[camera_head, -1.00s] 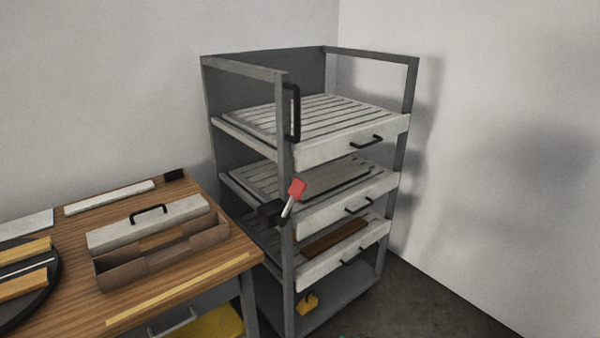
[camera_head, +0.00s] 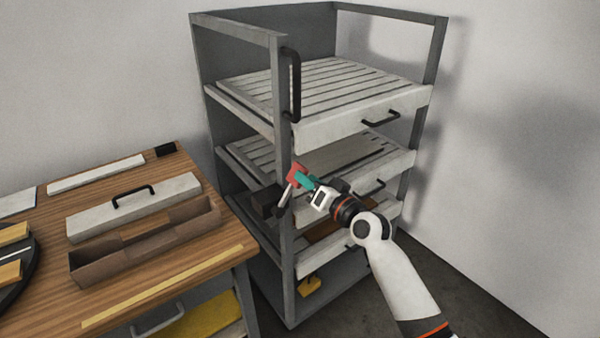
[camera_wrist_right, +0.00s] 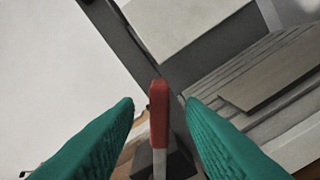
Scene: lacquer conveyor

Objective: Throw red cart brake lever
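The brake lever has a red grip (camera_head: 295,173) on a pale metal shaft, and it leans up and to the right from a dark block (camera_head: 267,200) on the cart's front left post. The grey cart (camera_head: 285,235) stands in the corner. My right gripper (camera_head: 303,179) has green fingers and is at the red grip in the head view. In the right wrist view the red grip (camera_wrist_right: 159,115) stands between the two green fingers (camera_wrist_right: 159,103), with a visible gap on each side, so the gripper is open. My left gripper is not in view.
The cart holds slatted drawers with black handles (camera_head: 381,119). A wooden workbench (camera_head: 180,272) at the left carries a brown toolbox (camera_head: 95,272) with a pale lid (camera_head: 170,203). A small yellow object (camera_head: 309,286) is on the cart's bottom shelf.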

